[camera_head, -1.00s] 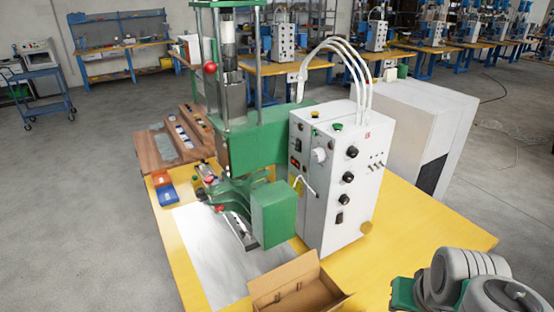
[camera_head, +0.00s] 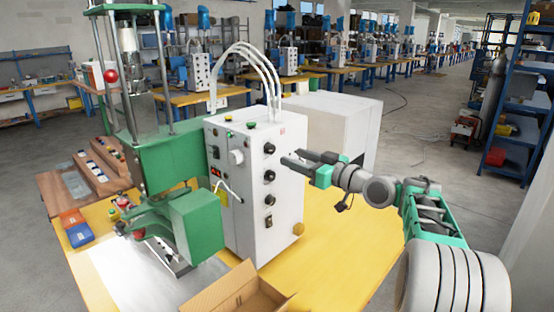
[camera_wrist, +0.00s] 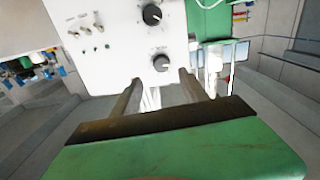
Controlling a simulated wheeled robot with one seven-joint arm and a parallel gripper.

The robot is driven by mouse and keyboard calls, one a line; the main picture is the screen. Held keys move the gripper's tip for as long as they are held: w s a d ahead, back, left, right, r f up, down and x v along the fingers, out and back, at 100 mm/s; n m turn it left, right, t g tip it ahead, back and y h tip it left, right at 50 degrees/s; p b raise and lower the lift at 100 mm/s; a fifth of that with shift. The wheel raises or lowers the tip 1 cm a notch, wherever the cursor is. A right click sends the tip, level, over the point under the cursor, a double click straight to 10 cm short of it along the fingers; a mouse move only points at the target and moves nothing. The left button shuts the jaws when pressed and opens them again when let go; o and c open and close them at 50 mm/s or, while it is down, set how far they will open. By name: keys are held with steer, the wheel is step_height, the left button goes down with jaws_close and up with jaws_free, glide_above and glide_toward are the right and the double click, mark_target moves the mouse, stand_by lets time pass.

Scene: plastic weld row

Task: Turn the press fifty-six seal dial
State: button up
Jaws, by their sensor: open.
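The white control box (camera_head: 245,205) of the press stands on the yellow table. Black dials run down its front, including an upper one (camera_head: 269,148) and a second below it (camera_head: 269,175). Two dials also show in the wrist view, one near the fingertips (camera_wrist: 161,62) and one farther off (camera_wrist: 152,14). I cannot read which is the seal dial. My gripper (camera_head: 289,158) is open and empty, level with the upper dials and just right of the box's front. In the wrist view my gripper's fingers (camera_wrist: 160,82) straddle the nearer dial's line, apart from it.
The green press (camera_head: 190,222) stands left of the box. White hoses (camera_head: 262,62) arch over its top. Small toggles (camera_wrist: 88,30) sit beside the dials. An open cardboard box (camera_head: 238,292) lies at the table's front. The table's right part (camera_head: 340,250) is clear.

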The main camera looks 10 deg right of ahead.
mark_target(272, 149)
steer(key=p+x, duration=0.2)
steer(key=x, duration=0.5)
steer(key=shift+a+r, duration=0.15)
steer(key=shift+a, duration=0.1)
jaws_close()
